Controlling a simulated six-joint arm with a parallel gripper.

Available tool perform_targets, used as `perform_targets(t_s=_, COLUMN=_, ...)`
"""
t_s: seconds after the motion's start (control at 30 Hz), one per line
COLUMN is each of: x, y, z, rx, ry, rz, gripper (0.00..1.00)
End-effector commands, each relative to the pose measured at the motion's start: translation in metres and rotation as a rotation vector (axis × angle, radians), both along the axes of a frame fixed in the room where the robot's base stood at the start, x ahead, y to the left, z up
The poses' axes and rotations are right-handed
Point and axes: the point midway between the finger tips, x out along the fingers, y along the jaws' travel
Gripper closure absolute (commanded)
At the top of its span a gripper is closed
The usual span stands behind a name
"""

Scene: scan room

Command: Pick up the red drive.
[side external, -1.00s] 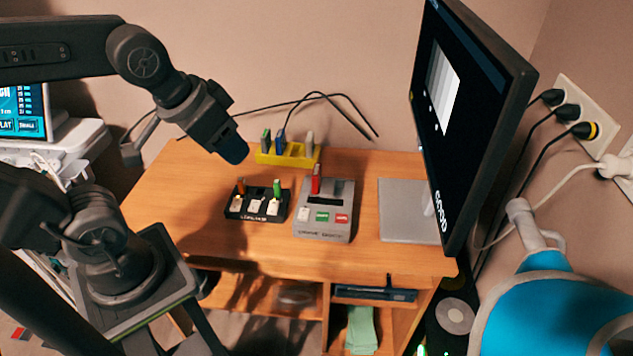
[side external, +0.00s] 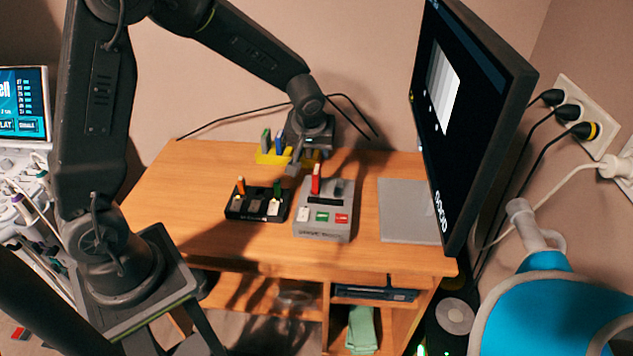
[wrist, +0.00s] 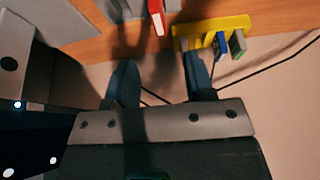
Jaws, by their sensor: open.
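The red drive (side external: 316,181) stands upright in the back left part of the grey dock (side external: 325,227) on the desk. In the wrist view the red drive (wrist: 157,17) is at the top edge, just beyond my fingers and partly cut off. The red drive is close to the gripper but outside the fingers.
The yellow rack (side external: 266,157) holds a green, a blue and a grey drive; my gripper partly hides it. A black holder (side external: 235,213) with an orange and a green drive stands left of the dock. A monitor (side external: 470,110) stands at the right. A black cable lies behind.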

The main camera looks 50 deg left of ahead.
Motion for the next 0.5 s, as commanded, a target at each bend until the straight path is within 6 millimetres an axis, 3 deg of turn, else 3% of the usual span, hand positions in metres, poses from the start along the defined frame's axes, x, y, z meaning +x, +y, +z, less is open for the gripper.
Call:
perform_targets(t_s=0.3, x=0.016, y=0.015, z=-0.055, rx=-0.001, ry=0.004, rz=0.001, gripper=0.51)
perform_targets(t_s=0.5, x=0.021, y=0.020, z=-0.071, rx=-0.001, ry=0.001, rz=0.000, gripper=0.51)
